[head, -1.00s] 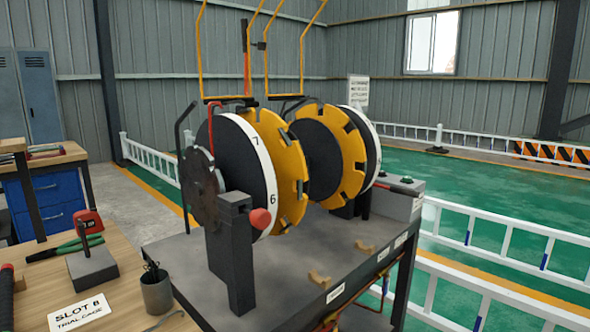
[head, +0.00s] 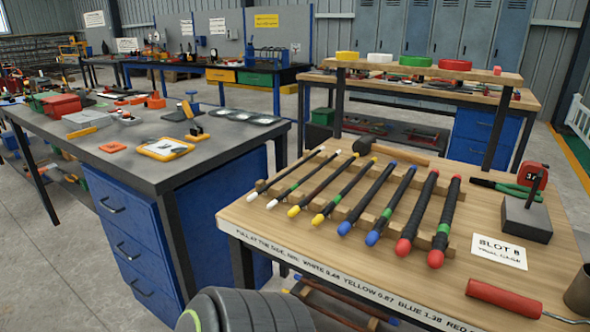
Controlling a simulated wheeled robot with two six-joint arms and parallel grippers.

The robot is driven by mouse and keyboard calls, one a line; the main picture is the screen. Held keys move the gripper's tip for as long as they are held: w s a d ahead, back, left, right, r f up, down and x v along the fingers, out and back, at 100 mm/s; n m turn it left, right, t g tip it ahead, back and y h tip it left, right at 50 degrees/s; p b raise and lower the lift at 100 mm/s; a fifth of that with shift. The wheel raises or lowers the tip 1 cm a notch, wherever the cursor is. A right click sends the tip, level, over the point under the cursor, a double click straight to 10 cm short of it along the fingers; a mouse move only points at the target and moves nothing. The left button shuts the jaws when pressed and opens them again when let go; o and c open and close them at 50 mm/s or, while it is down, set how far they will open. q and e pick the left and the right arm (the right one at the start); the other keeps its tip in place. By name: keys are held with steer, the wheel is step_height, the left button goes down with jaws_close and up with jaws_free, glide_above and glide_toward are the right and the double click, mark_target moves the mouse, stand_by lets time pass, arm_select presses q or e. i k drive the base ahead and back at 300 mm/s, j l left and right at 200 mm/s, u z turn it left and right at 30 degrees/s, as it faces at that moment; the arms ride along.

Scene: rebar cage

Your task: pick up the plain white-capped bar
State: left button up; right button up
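The plain white-capped bar (head: 285,174) is the leftmost bar on the wooden table. It is thin and dark with a white near end and no green band visible. A second white-capped bar (head: 304,180) lies just right of it and seems to carry a green band. Both rest across notched wooden supports (head: 262,186), near ends toward the table's front edge. Neither of my grippers is in view. A dark rounded part of mine shows at the bottom edge, in front of the table.
Yellow-, blue- and red-capped bars (head: 418,212) lie to the right, thicker rightward. A grey workbench (head: 150,150) stands left.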

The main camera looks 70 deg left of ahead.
mark_target(253, 197)
steer(key=j+u, duration=0.2)
steer(key=u, duration=1.4)
steer(key=i+j+u, duration=0.1)
steer(key=j, duration=0.25)
steer(key=i+j+u, duration=0.2)
steer(key=i+j, duration=0.15)
steer(key=j, duration=0.3)
steer(key=k+l+u, duration=0.15)
steer(key=u, duration=0.25)
steer(key=k+l+u, duration=0.15)
steer(key=u, duration=0.2)
steer(key=k+l+u, duration=0.1)
steer(key=u, duration=0.3)
steer(key=k, duration=0.1)
